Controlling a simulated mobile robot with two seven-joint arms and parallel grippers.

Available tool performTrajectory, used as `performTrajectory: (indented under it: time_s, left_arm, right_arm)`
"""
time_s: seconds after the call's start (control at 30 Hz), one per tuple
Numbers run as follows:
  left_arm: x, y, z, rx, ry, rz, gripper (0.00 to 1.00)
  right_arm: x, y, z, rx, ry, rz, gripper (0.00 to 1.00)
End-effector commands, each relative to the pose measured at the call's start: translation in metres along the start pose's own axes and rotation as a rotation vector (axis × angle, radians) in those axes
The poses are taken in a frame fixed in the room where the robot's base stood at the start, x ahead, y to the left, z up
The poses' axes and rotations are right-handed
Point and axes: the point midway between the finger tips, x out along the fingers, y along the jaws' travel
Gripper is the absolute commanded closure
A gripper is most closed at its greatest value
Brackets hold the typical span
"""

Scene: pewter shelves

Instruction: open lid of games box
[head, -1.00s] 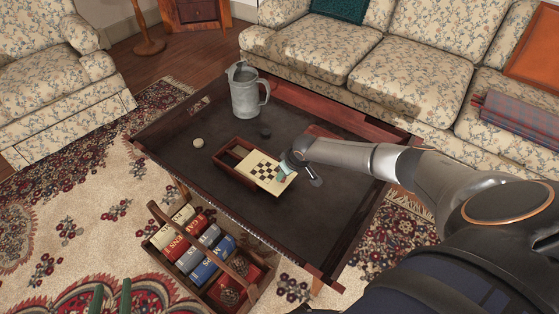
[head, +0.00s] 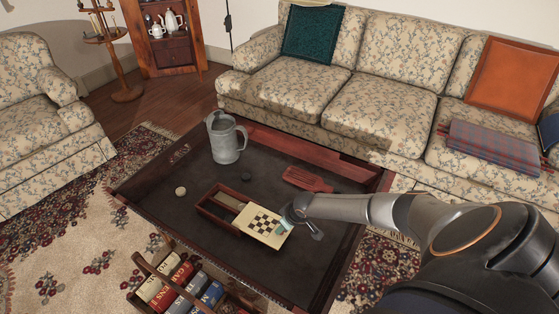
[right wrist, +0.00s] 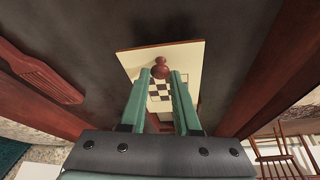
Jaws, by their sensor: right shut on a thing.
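The games box (head: 207,208) is a reddish-brown wooden box on the dark coffee table, with its left part open at the top. Its cream lid (head: 252,232), with a checkerboard on it, is slid toward the right and still covers the right part. My right gripper (head: 286,222) is at the lid's right end. In the right wrist view, my right gripper (right wrist: 160,76) has its green fingers closed on the lid's round red-brown knob (right wrist: 160,64); the lid (right wrist: 190,58) shows beneath. My left gripper is not in view.
A metal pitcher (head: 226,140) stands behind the box on the coffee table (head: 150,185). A pale round piece (head: 181,191), a dark one (head: 246,176) and a red slatted board (head: 307,179) lie nearby. A basket of books (head: 150,268) is at the front.

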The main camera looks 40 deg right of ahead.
Motion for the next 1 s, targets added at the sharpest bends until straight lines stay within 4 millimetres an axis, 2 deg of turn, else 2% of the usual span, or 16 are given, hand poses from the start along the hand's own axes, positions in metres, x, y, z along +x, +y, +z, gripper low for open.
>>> performTrajectory:
  time_s: [0.6, 0.63, 0.87, 1.0]
  left_arm:
    - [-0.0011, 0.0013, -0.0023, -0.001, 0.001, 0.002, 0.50]
    - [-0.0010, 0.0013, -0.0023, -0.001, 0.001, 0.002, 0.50]
    - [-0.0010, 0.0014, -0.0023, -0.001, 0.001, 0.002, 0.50]
    - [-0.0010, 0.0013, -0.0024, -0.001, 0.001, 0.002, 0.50]
  right_arm:
    - [-0.0017, 0.0017, 0.0042, -0.001, 0.000, 0.001, 1.00]
    - [-0.0017, 0.0017, 0.0042, -0.001, 0.000, 0.001, 0.66]
    - [-0.0017, 0.0016, 0.0040, -0.001, 0.000, 0.001, 0.40]
    - [-0.0017, 0.0014, 0.0040, 0.000, 0.000, 0.001, 0.39]
